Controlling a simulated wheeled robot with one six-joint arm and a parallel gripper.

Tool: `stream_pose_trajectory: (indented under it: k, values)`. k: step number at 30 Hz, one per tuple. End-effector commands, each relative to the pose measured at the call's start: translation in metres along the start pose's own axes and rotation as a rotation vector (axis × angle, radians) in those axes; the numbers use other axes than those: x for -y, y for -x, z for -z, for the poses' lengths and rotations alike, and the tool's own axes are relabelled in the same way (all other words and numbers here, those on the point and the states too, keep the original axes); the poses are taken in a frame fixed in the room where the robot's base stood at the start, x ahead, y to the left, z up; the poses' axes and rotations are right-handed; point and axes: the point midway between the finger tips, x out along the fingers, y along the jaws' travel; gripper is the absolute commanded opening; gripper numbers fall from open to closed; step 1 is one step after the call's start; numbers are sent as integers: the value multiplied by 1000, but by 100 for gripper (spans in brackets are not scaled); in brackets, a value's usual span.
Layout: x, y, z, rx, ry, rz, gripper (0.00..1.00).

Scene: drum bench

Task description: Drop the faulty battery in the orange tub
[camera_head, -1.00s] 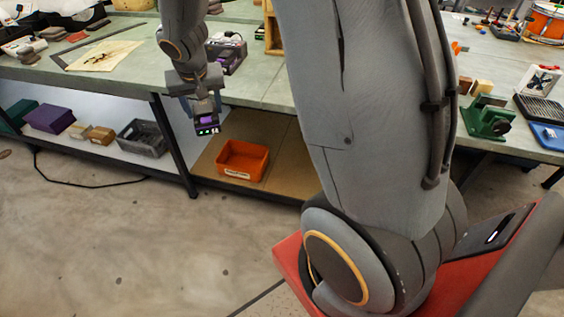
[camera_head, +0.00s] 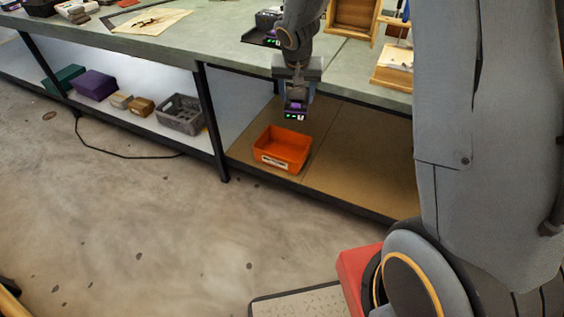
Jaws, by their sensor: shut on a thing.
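The battery (camera_head: 295,109) is a dark block with a purple band and small lit marks in red, green and white on its face. My gripper (camera_head: 296,93) points down and is shut on it, in front of the bench edge. The orange tub (camera_head: 283,150) is an open rectangular box with a pale label on its front. It stands on the brown lower shelf. The battery hangs above the tub's back part in the picture, apart from it. How near it is in depth I cannot tell.
The green bench top (camera_head: 200,42) is above the shelf. A black leg (camera_head: 211,122) stands left of the tub. A grey crate (camera_head: 181,114) and a purple box (camera_head: 95,84) are on the left shelf. The brown shelf (camera_head: 350,160) right of the tub is bare.

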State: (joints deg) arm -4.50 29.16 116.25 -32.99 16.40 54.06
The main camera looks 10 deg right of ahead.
Motion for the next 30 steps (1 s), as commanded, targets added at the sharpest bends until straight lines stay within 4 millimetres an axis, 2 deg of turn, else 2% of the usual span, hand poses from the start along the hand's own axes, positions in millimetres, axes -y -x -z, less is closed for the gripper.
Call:
stream_pose_trajectory:
  k: [1, 3, 21, 30]
  values:
    - [4, -22, 1, -1, -3, -1, 18]
    - [8, -41, 2, 0, -6, -3, 18]
    - [44, -208, 19, -3, -23, -11, 18]
    - [59, -284, 32, -4, -15, -10, 18]
